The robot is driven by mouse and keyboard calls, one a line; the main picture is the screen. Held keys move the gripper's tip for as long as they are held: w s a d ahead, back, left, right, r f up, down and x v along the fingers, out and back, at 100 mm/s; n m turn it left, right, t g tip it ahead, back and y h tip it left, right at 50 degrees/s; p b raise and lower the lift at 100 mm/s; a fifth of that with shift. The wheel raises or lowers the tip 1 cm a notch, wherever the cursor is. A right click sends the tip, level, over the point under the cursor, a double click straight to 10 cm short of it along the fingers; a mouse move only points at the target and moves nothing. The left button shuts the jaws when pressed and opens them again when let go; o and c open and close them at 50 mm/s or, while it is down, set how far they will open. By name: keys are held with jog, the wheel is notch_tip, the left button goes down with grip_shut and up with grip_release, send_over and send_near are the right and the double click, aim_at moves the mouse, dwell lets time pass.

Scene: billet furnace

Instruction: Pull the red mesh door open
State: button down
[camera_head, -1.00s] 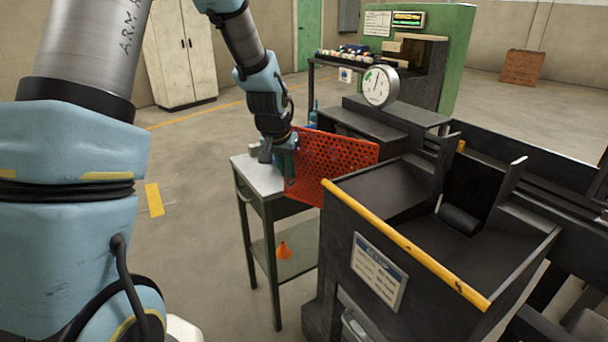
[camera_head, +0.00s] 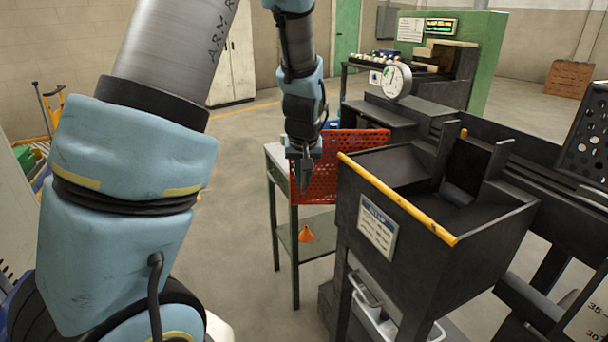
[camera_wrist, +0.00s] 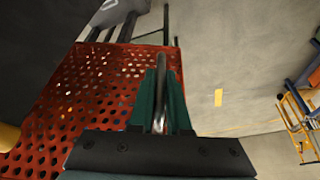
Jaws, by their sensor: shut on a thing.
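The red mesh door (camera_head: 345,160) is a perforated red panel beside the dark machine, standing roughly upright and swung out from it. In the wrist view the red mesh door (camera_wrist: 85,90) fills the left side. My gripper (camera_head: 303,180) is at the door's left edge. In the wrist view my gripper (camera_wrist: 160,95) has its green fingers closed around a grey metal bar-like handle (camera_wrist: 160,112) by the door's edge. How the handle joins the door is hidden by the fingers.
A dark hopper (camera_head: 430,215) with a yellow front rail (camera_head: 395,197) stands right of the door. A small metal side table (camera_head: 280,158) with an orange funnel (camera_head: 306,234) on its shelf is behind and below my gripper. Open floor lies to the left.

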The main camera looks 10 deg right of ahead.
jog(key=shift+s+a, duration=0.1)
jog(key=shift+s, duration=0.35)
jog(key=c, duration=0.9)
grip_release()
jog(key=v, duration=1)
jog(key=shift+s+r+b, duration=0.2)
jog(key=shift+r+b, duration=0.2)
jog(key=s+a+f+g, duration=0.1)
jog(key=s+a+f, duration=0.1)
jog(key=a, duration=0.5)
jog(key=s+a+f+n+g, duration=0.1)
jog(key=s+a+f, duration=0.2)
jog(key=a, duration=0.4)
jog(key=s+a+f, duration=0.2)
jog(key=s+a, duration=0.3)
jog(key=a, duration=0.3)
jog(key=shift+f+n+g+y, duration=0.3)
jog(key=shift+g+y, duration=0.1)
